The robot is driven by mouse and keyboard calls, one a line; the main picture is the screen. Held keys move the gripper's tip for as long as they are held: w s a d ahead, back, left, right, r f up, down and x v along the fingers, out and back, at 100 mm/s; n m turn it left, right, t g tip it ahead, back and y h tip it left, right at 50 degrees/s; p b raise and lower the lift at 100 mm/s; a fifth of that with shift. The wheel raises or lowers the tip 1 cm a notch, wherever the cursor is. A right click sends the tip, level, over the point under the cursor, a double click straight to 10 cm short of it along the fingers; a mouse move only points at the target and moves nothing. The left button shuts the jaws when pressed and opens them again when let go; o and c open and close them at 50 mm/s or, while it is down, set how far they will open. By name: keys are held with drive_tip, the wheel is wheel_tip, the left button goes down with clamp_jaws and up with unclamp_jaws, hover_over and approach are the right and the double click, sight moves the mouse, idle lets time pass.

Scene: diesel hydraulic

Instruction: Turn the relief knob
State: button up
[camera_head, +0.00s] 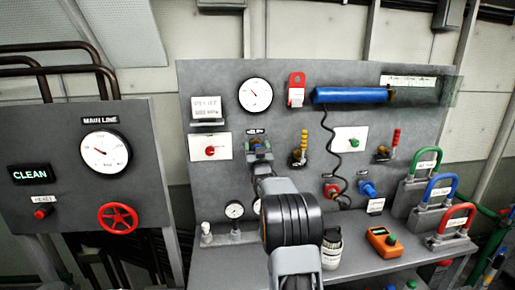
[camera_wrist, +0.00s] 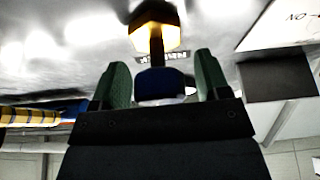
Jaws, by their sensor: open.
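The relief knob (camera_wrist: 160,84) is dark blue on a brass stem with a hexagonal brass base (camera_wrist: 155,32). It stands out from the grey panel, with a small dark label beside the base in the wrist view. My gripper (camera_wrist: 161,74) is open, with one green finger on each side of the knob. A gap shows between the knob and each finger. In the head view my gripper (camera_head: 259,146) is at the panel below the round gauge, under a small label, and mostly hides the knob.
Coloured padlock-like blocks (camera_head: 437,190) and an orange device (camera_head: 384,242) sit on the shelf. A red handwheel (camera_head: 118,218) is at left.

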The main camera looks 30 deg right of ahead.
drive_tip(key=c, duration=0.9)
drive_tip(key=shift+f+b, duration=0.1)
drive_tip(key=shift+b, duration=0.25)
